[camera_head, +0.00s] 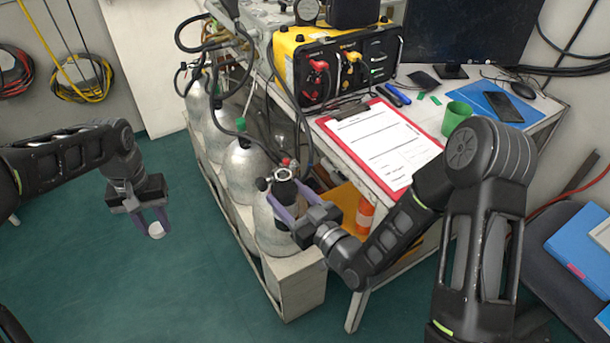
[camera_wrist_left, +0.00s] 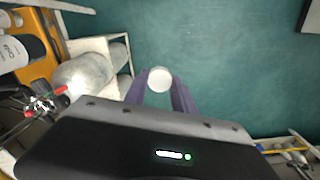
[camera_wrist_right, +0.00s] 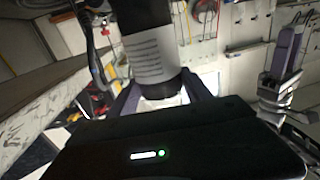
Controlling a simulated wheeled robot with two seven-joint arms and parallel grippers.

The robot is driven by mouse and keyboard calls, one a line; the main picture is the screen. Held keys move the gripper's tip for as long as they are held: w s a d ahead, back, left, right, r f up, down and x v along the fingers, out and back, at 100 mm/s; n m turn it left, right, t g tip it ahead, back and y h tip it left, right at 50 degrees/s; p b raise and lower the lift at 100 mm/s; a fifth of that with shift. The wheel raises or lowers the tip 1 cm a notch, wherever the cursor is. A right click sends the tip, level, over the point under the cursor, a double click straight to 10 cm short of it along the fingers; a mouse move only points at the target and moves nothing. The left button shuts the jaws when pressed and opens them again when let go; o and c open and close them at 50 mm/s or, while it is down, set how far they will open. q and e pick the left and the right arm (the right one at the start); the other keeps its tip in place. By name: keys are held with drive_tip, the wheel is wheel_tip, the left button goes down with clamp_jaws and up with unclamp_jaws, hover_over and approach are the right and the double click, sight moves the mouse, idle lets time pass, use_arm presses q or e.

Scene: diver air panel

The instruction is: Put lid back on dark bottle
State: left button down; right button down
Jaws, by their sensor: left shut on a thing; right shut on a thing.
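A small round white lid (camera_head: 156,230) is between the fingertips of my left gripper (camera_head: 153,224), which is shut on it over open floor. The lid also shows in the left wrist view (camera_wrist_left: 159,79). My right gripper (camera_head: 287,203) is shut on a dark bottle (camera_head: 285,190) in front of the gas cylinders. The bottle's pale grey printed label shows in the right wrist view (camera_wrist_right: 150,58). The bottle also shows at the left edge of the left wrist view (camera_wrist_left: 18,48). The lid and bottle are well apart. I cannot clearly see the bottle's mouth.
Several silver cylinders (camera_head: 240,165) stand in a pale rack left of the table. The table holds a yellow air panel (camera_head: 335,60), a red clipboard (camera_head: 425,133), a green cup (camera_head: 456,115) and a monitor. The green floor (camera_head: 110,285) at the left is clear.

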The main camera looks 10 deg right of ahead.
drive_tip(key=s+a+f+n+g+y, duration=0.2)
drive_tip(key=s+a+n+y, duration=0.1)
drive_tip(key=a, duration=0.3)
drive_tip(key=shift+s+f+g+y, duration=0.25)
drive_tip(key=shift+s+g+y, duration=0.05)
drive_tip(key=shift+s+y, duration=0.3)
drive_tip(key=shift+w, duration=0.1)
